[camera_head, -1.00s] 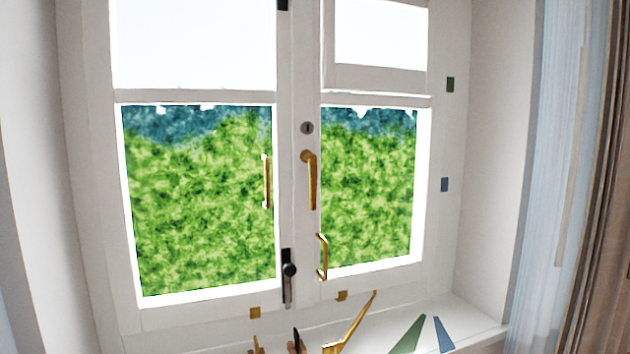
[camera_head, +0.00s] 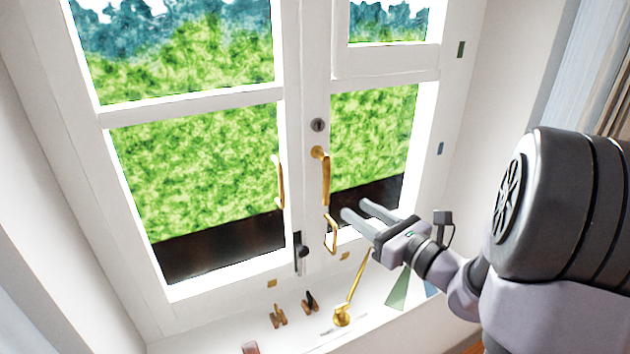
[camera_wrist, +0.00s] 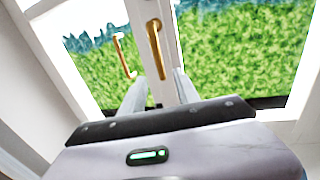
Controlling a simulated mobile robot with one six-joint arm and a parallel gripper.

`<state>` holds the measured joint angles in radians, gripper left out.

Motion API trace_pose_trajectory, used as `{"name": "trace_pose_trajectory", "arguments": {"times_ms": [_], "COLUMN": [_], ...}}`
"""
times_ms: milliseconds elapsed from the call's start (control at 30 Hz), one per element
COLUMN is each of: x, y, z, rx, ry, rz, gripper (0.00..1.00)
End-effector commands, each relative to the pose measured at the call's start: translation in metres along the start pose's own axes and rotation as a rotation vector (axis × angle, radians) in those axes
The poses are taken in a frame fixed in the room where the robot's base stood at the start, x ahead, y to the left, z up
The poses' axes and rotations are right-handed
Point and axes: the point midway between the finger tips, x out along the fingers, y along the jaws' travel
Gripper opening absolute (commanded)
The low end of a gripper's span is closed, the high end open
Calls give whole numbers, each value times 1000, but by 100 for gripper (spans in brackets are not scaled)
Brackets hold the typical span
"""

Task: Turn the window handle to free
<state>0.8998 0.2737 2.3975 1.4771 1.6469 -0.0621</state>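The brass window handle (camera_head: 323,175) is a lever on the white middle post of the window, hanging down from its round base. My gripper (camera_head: 357,208) is open and empty, to the lower right of the handle, with its fingers pointing at the window. In the wrist view the handle (camera_wrist: 155,48) lies beyond and between the two fingertips of my gripper (camera_wrist: 160,90). I see no contact. A brass pull (camera_head: 279,182) is on the left sash, and another brass pull (camera_head: 331,233) is just below the handle.
A keyhole plate (camera_head: 318,125) is above the handle, and a black bolt (camera_head: 300,255) is low on the left sash. The white sill (camera_head: 230,330) carries a brass stay (camera_head: 354,290), small brown hooks (camera_head: 279,316) and a green wedge (camera_head: 398,292). A curtain (camera_head: 580,75) hangs at right.

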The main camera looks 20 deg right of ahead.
Motion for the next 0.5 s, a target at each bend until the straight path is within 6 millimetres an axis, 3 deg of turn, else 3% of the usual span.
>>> {"name": "trace_pose_trajectory", "arguments": {"times_ms": [200,333,500], "x": [65,91,108], "y": [2,2,1], "z": [1,1,1], "rx": [-2,-2,-3], "ry": [1,1,2], "rz": [7,5,4], "gripper": [38,38,38]}}
